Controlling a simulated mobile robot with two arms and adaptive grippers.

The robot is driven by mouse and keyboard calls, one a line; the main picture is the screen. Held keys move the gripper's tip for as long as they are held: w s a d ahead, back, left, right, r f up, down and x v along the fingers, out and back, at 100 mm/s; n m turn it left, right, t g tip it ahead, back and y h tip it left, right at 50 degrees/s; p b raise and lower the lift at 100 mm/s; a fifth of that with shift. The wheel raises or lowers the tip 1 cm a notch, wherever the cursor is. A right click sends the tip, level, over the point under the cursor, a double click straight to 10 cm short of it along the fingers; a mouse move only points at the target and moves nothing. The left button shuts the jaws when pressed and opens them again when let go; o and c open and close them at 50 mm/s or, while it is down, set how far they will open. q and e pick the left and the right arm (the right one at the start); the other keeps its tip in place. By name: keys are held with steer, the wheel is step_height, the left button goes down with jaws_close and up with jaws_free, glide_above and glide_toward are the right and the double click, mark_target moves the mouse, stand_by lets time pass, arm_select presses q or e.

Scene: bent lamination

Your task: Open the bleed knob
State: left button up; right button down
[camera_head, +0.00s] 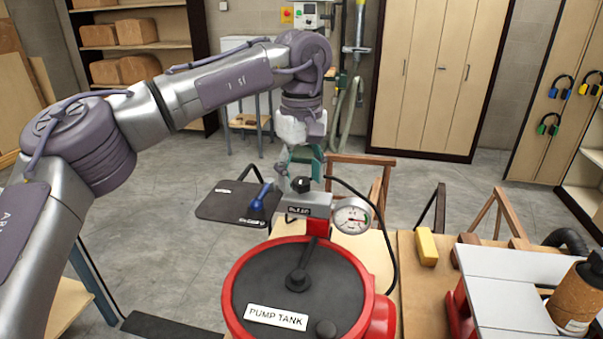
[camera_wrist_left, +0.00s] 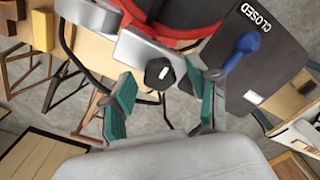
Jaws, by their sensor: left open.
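The bleed knob (camera_head: 301,185) is a small black knob with a white mark. It sits on a grey block (camera_head: 307,199) with a dark label, behind the red pump tank (camera_head: 232,290). My left gripper (camera_head: 305,166) points down just above and behind the knob. In the left wrist view its teal-padded fingers are open, and the knob (camera_wrist_left: 159,73) shows between and beyond the fingertips. I cannot tell whether either finger touches it. My right gripper is in neither view.
A blue lever (camera_head: 262,196) stands left of the block, near a dark plate (camera_head: 222,205) reading CLOSED in the wrist view. A round gauge (camera_head: 351,216) and a black hose (camera_head: 386,240) are on the right. A yellow block (camera_head: 427,246) lies on the wooden bench.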

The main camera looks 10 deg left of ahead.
arm_select(q)
steer(key=shift+f, duration=0.1)
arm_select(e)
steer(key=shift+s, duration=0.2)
arm_select(q)
jaws_close()
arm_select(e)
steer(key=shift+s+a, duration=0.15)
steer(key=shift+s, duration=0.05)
